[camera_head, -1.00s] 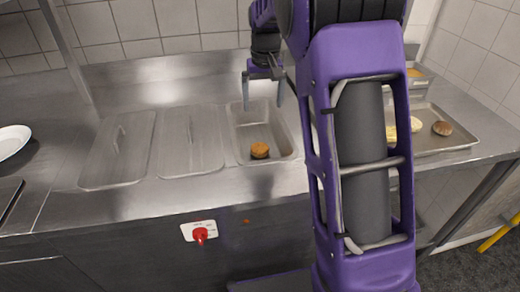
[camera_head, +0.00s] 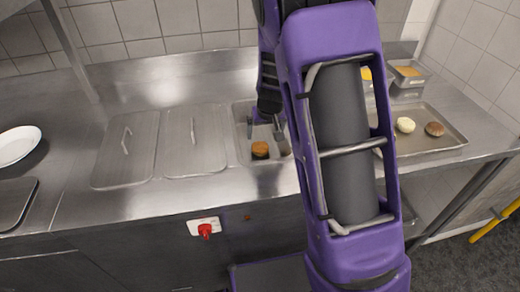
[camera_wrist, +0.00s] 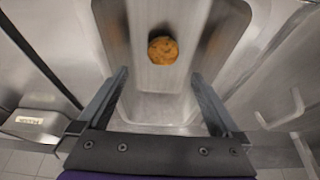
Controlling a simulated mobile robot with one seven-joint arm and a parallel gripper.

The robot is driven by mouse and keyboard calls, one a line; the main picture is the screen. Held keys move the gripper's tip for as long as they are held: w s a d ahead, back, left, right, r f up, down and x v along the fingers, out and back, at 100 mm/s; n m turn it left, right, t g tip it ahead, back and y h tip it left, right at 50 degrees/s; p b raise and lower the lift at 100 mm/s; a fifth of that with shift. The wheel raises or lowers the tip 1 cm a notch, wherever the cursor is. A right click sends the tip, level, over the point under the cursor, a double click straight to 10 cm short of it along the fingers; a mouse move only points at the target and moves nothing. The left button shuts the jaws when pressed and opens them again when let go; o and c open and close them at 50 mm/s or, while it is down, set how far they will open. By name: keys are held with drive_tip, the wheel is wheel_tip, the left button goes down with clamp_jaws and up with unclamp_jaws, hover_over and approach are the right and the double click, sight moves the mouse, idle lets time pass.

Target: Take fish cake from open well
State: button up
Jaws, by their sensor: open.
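The fish cake (camera_head: 260,149) is a round, orange-brown patty lying on the floor of the open well (camera_head: 243,157), a steel basin sunk in the counter. In the wrist view the fish cake (camera_wrist: 163,50) lies ahead of the fingers, about midway between their lines. My gripper (camera_head: 265,128) is over the well, behind the fish cake in the head view. In the wrist view my gripper (camera_wrist: 160,80) is open, with nothing between its two fingers. My arm hides the right side of the well in the head view.
Two lidded wells (camera_head: 195,140) (camera_head: 124,150) with handles lie left of the open well. A tray (camera_head: 425,143) with a pale bun (camera_head: 405,125) and a brown bun (camera_head: 435,129) stands at right. A white plate (camera_head: 17,145) is far left. A tiled wall is behind.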

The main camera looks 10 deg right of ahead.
hover_over(260, 147)
drive_tip(key=s, duration=0.2)
drive_tip(key=f, duration=0.4)
drive_tip(key=shift+s+d+f, duration=0.1)
drive_tip(key=shift+s+d, duration=0.05)
drive_tip(key=shift+d, duration=0.2)
drive_tip(key=shift+a+b+x, duration=0.15)
drive_tip(key=shift+x, duration=1.25)
drive_tip(key=shift+a+b+x, duration=0.15)
drive_tip(key=shift+x, duration=1.25)
drive_tip(key=c, duration=1.3)
